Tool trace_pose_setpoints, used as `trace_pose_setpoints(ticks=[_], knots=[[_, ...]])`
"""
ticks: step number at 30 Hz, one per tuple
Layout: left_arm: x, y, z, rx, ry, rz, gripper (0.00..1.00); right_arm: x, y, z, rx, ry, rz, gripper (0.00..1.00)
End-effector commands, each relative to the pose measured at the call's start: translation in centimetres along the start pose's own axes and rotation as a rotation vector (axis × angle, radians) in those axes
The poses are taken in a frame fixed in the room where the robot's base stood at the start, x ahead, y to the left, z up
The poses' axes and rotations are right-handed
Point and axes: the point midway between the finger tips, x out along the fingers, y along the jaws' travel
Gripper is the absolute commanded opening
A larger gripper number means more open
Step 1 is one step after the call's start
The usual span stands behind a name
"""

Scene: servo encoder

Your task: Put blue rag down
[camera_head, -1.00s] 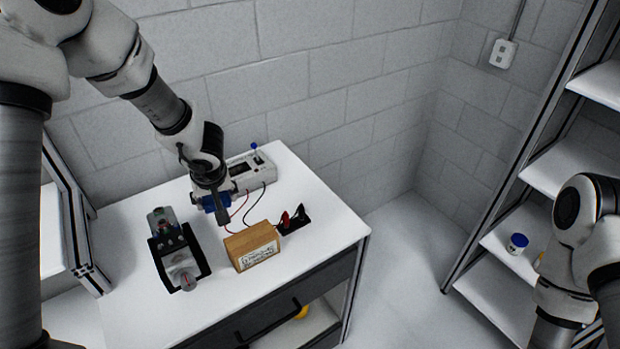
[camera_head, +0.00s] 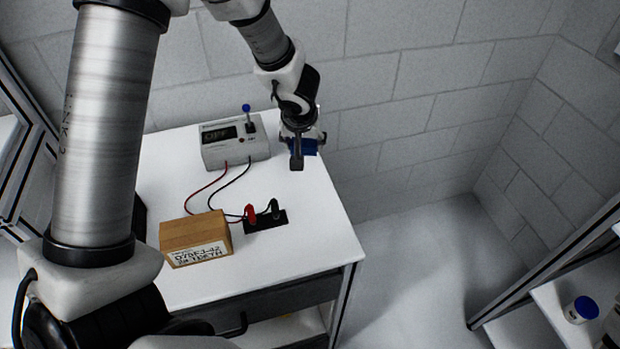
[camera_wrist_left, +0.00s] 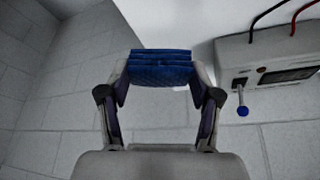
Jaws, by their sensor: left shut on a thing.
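The blue rag (camera_head: 305,147) is a folded dark blue cloth. My left gripper (camera_head: 297,150) is shut on it near the right back edge of the white table top (camera_head: 305,225). In the left wrist view the rag (camera_wrist_left: 160,68) spans between the two fingers of my left gripper (camera_wrist_left: 160,85). The rag's outer end shows close to the white table's edge there. I cannot tell whether the rag touches the table. My right gripper is not in view.
A grey meter box (camera_head: 234,142) with a blue-tipped lever stands left of the rag. Red and black leads run to clips on a black block (camera_head: 266,221). A cardboard box (camera_head: 195,238) sits in front.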

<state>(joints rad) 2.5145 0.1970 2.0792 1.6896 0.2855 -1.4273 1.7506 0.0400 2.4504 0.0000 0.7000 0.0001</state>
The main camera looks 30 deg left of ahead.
Motion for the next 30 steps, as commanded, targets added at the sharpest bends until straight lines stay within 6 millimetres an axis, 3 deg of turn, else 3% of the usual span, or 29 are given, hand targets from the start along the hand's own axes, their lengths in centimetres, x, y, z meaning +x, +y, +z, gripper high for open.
trace_pose_setpoints(ticks=[1,3,13,25,26,27,30], knots=[[2.0,0.0,0.9,0.001,-0.003,-0.001,0.31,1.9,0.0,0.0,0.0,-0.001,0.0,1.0],[3.7,0.0,1.6,0.001,-0.003,-0.001,0.31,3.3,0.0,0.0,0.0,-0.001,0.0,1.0],[8.4,0.0,3.6,0.001,-0.003,-0.001,0.31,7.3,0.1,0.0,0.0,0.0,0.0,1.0],[8.8,0.0,3.8,0.0,-0.002,-0.001,0.31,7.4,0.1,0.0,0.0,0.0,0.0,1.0],[8.7,0.0,3.7,0.0,-0.001,0.0,0.7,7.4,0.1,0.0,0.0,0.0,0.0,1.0],[8.7,0.0,3.7,0.0,-0.001,0.0,0.85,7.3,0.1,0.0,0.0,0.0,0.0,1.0],[8.7,0.0,3.7,0.0,-0.001,-0.001,0.89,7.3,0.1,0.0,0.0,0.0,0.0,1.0]])
